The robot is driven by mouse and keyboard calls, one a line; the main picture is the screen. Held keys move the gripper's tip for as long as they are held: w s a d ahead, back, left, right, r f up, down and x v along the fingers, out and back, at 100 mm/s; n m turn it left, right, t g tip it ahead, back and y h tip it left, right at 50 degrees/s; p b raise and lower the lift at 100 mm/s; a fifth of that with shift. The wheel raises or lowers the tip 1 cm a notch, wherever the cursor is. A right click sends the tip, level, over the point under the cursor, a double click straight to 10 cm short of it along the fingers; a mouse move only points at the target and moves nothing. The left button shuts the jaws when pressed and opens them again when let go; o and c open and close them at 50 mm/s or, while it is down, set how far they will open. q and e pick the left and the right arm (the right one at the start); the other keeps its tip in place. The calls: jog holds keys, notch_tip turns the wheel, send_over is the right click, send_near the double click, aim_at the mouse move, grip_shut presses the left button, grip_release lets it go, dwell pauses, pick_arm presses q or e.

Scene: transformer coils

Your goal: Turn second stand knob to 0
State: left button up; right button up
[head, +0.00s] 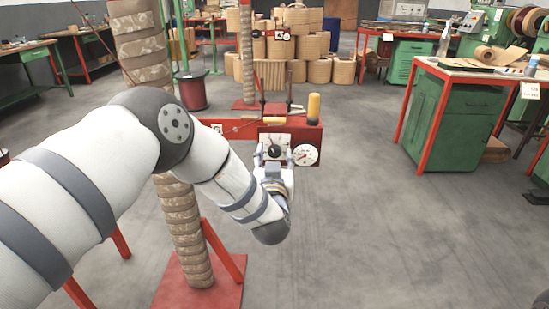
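The nearer stand (215,131) is a red beam with a wrapped coil column and a control box at its right end. On the box, a white dial plate carries a dark round knob (275,151). My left gripper (273,158) is just in front of this plate, its two fingers apart on either side of the knob. I cannot tell whether they touch it. The knob's pointer and the scale marks are too small to read. A farther stand (247,104) has a similar small box with dials (280,36). My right gripper is out of view.
A round white gauge (305,155) sits right of the knob, with a yellow cylinder (313,108) above it. A green cabinet bench (440,120) stands at the right. Stacked coils (320,70) are at the back. The floor right of the stand is clear.

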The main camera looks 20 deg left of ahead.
pick_arm(q)
grip_shut()
jog(key=shift+n, duration=0.3)
jog(key=n, duration=0.4)
jog(key=shift+p, duration=0.3)
jog(key=n, duration=0.3)
jog(key=shift+n, duration=0.3)
jog(key=n, duration=1.1)
jog(key=shift+d+n, duration=0.1)
jog(key=shift+n, duration=0.2)
